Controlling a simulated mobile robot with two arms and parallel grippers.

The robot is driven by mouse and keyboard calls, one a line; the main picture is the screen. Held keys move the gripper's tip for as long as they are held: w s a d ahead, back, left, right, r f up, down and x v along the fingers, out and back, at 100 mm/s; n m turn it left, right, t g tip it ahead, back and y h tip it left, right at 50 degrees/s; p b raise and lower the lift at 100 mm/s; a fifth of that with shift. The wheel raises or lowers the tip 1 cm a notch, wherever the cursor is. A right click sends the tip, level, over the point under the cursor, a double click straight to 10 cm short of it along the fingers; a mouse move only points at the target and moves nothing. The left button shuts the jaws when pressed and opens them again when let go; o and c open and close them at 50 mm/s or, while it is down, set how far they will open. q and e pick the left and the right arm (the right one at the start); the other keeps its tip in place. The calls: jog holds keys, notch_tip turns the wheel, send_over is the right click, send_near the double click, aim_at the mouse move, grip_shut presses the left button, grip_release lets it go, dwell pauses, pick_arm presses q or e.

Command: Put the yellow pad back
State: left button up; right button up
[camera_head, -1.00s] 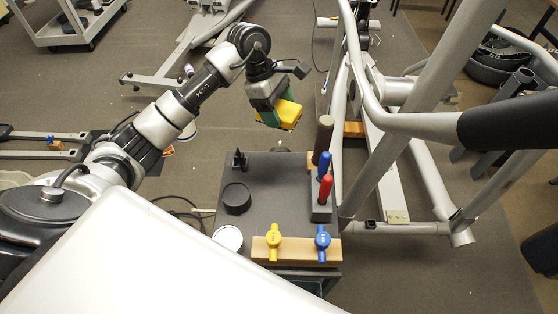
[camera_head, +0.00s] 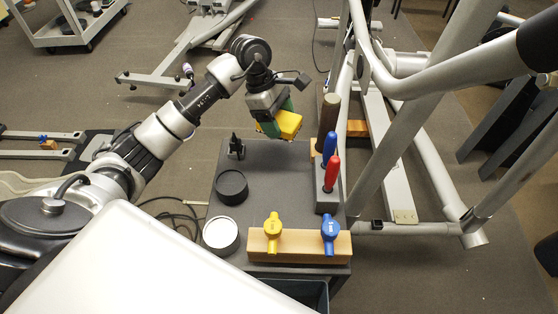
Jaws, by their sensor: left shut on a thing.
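The yellow pad (camera_head: 289,124) is in the head view, between the green-tipped fingers of my left gripper (camera_head: 277,124). My left gripper is shut on it and holds it above the far edge of the small dark table (camera_head: 285,216). The fingers hide part of the pad. My right gripper is not in view.
The table carries a black round container (camera_head: 231,187), a white-topped round one (camera_head: 220,234), a wooden block (camera_head: 300,246) with a yellow handle (camera_head: 272,226) and a blue handle (camera_head: 330,228), and upright red and blue tools (camera_head: 331,172). A grey machine frame (camera_head: 407,140) stands right.

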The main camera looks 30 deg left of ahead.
pick_arm(q)
send_over(283, 157)
jog(key=a, duration=0.1)
notch_tip(283, 157, down, 6)
jog(key=shift+a+r+p, duration=0.1)
jog(key=shift+r+p, duration=0.15)
jog(key=shift+p, duration=0.15)
jog(key=shift+f, duration=2.3)
jog(key=o, duration=0.8)
jog(key=b+v, duration=0.1)
jog(key=v, duration=1.1)
jog(key=shift+r, duration=0.1)
jog(key=shift+s, duration=0.15)
